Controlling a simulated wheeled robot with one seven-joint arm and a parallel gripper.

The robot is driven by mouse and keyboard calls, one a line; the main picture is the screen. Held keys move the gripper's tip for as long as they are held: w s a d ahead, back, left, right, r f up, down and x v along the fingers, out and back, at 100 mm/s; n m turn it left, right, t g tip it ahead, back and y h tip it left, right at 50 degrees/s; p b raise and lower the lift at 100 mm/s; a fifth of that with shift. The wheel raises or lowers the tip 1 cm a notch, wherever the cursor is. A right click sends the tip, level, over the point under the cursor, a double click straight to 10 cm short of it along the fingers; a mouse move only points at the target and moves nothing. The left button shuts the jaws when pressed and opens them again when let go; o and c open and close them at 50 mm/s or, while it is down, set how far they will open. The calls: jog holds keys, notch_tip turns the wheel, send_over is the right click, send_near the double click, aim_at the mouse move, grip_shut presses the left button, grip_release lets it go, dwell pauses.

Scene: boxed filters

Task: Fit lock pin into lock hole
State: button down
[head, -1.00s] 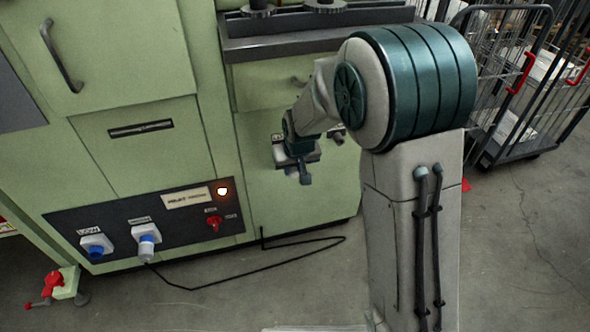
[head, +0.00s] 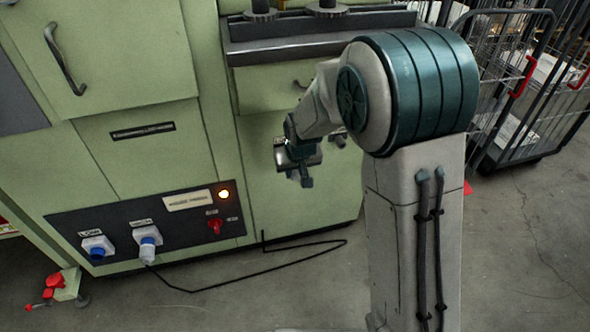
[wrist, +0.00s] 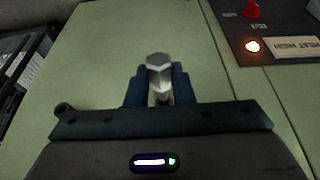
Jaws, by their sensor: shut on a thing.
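My gripper (head: 305,178) is in front of the lower green panel of the machine, under the dark ledge. In the wrist view, the two dark fingers of my gripper (wrist: 155,88) are shut on a silver faceted piece (wrist: 158,74), which I take to be the lock pin. Its faceted end sticks out past the fingertips, with green panel behind it. In the head view my wrist and fingers mostly hide it. I cannot make out the lock hole in either view. I cannot tell whether the pin touches the panel.
The control panel (head: 180,236) has a lit lamp (head: 224,194), a red knob (head: 215,226) and a white-and-blue plug (head: 148,243). A black cable (head: 250,275) lies on the floor. Wire carts (head: 520,90) stand at the right. A red-and-green part (head: 62,284) lies at lower left.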

aim_at(295, 173)
jog(key=shift+w+a+p, duration=0.2)
jog(key=shift+w, duration=0.55)
jog(key=shift+w+a+p, duration=0.2)
jog(key=shift+w+a, duration=0.05)
jog(key=shift+w, duration=0.5)
jog(key=shift+w+a+p, duration=0.2)
jog(key=shift+w, duration=0.55)
dwell(0.3)
jog(key=c, duration=1.2)
grip_release()
jog(key=shift+o, duration=0.2)
jog(key=p+v, duration=0.4)
jog(key=v, duration=1)
